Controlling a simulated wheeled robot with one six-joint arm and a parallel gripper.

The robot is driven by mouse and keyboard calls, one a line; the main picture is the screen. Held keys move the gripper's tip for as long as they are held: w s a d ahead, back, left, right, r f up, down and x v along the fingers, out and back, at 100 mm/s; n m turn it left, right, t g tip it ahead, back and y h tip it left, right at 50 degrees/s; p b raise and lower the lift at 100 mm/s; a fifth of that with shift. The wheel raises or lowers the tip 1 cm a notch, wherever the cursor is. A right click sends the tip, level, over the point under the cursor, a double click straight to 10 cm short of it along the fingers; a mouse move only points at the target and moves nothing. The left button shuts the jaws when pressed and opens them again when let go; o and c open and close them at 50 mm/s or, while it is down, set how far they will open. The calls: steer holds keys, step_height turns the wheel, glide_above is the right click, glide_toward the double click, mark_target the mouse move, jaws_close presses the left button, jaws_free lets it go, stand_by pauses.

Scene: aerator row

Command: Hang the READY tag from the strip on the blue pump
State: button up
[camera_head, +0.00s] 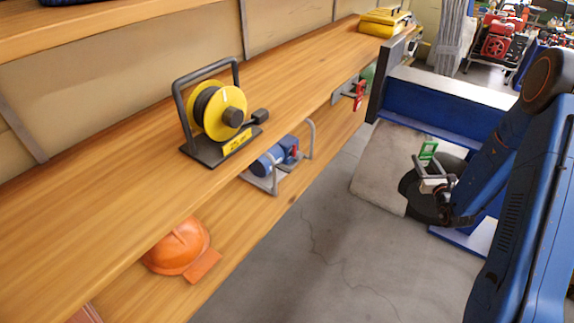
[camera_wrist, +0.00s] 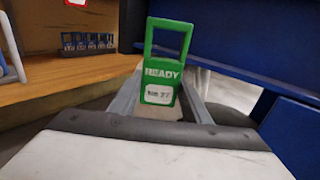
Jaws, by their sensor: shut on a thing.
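My gripper (camera_head: 431,168) is shut on the green READY tag (camera_head: 428,150), out over the floor to the right of the shelves. In the wrist view the tag (camera_wrist: 163,72) stands upright between the fingers (camera_wrist: 158,108), its open loop at the top and a white label below the word READY. The blue pump (camera_head: 264,163) sits on the lower shelf inside a grey tube frame, well to the left of my gripper, with a small red part at its side. The tag and pump are far apart. I cannot make out the strip for certain.
A yellow cable reel (camera_head: 219,112) stands on the upper shelf (camera_head: 120,190). An orange helmet (camera_head: 180,247) lies on the lower shelf. A red tag-like piece (camera_head: 359,96) shows farther along. A blue structure (camera_head: 440,117) stands behind my gripper. The floor (camera_head: 340,240) between is clear.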

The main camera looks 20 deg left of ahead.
steer(key=s+a+f+n+g+y, duration=0.1)
steer(key=s+a+n+g+y, duration=0.3)
steer(key=a, duration=0.7)
steer(key=s+a+n+g+y, duration=0.15)
steer(key=s+a+y, duration=0.3)
steer(key=a, duration=0.65)
steer(key=s+a+n+g+y, duration=0.4)
steer(key=s+a+n+g, duration=0.35)
steer(key=s+a, duration=0.95)
steer(key=shift+m, duration=0.4)
steer(key=shift+w+f+x, duration=0.15)
steer(key=shift+f+x, duration=0.05)
steer(key=shift+x, duration=1.25)
steer(key=shift+w+f+x, duration=0.15)
steer(key=shift+f+x, duration=0.1)
steer(key=shift+x, duration=1.25)
steer(key=shift+w+f+x, duration=0.2)
steer(key=shift+x, duration=1.25)
steer(key=shift+w+a+f, duration=0.2)
steer(key=shift+a+f, duration=0.2)
steer(key=shift+f, duration=0.2)
